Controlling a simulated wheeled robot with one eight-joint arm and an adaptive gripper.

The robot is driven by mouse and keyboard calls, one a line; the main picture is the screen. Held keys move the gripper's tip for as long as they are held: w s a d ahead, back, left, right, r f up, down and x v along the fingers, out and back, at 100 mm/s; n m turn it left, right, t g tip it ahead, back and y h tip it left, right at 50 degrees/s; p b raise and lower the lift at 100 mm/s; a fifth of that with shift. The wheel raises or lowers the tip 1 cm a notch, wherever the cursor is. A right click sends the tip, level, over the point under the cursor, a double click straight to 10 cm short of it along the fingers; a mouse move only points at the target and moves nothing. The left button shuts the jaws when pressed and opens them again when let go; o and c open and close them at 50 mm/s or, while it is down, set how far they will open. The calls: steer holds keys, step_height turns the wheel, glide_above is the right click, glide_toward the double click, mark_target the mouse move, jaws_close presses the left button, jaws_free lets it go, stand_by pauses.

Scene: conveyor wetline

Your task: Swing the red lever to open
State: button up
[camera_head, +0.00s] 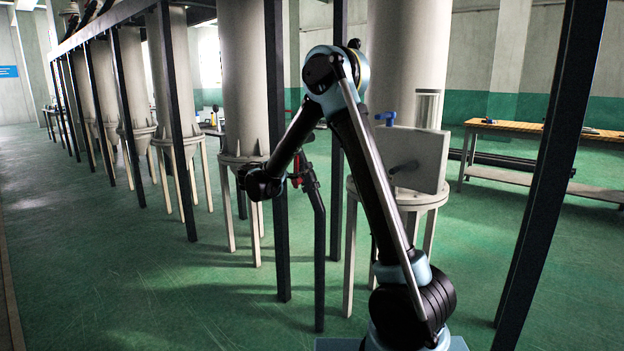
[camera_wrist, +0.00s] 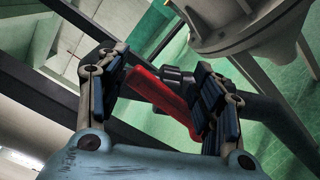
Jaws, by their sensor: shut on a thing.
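The red lever (camera_wrist: 160,98) shows in the wrist view between the two fingers of my gripper (camera_wrist: 160,100), which is shut on it. The lever runs slantwise, from upper left to lower right, and joins a dark valve body (camera_wrist: 178,78) behind it. In the head view, the red lever (camera_head: 297,170) is a small red part at the top of a dark upright pipe (camera_head: 319,255). My gripper (camera_head: 288,178) reaches it from the left there. The fingertips are small and partly hidden in the head view, and the fingers cover part of the lever in the wrist view.
Pale cylindrical tanks on legs stand behind, one (camera_head: 243,90) beyond the lever. Dark frame posts (camera_head: 277,230) stand close to the pipe. A grey panel (camera_head: 415,155) with a blue-handled valve (camera_head: 387,118) is to the right. A workbench (camera_head: 545,131) is farther right. Green floor is open at left.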

steer(key=o, duration=0.5)
steer(key=a, duration=0.2)
steer(key=w+a, duration=0.1)
steer(key=shift+f+y, duration=0.25)
steer(key=shift+y, duration=0.05)
steer(key=shift+d, duration=0.1)
steer(key=c, duration=0.4)
steer(key=shift+w, duration=0.1)
steer(key=v, duration=0.6)
steer(key=shift+s+f, duration=0.25)
steer(key=shift+s, duration=0.15)
